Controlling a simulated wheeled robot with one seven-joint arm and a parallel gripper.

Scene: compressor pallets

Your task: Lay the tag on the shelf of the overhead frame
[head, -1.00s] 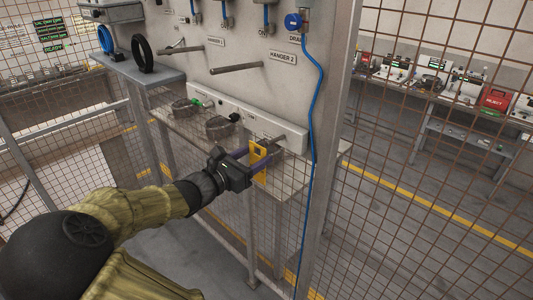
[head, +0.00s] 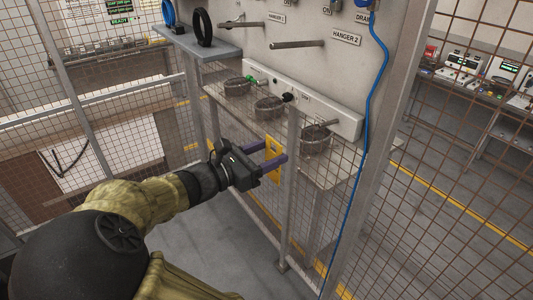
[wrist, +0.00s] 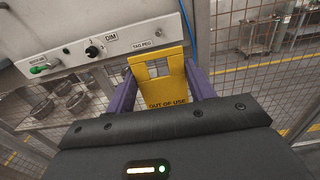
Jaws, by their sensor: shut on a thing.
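The yellow tag (wrist: 163,80), marked OUT OF USE and with a cut-out near its top, is between the two purple fingers of my gripper (wrist: 162,92). A grey shelf (head: 226,51) at the upper left bears a blue ring and a black ring. I cannot tell whether this is the overhead frame's shelf.
A thin upright post (head: 291,190) stands just right of my gripper. Mesh fencing (head: 460,140) and a blue hose (head: 372,130) are to the right.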

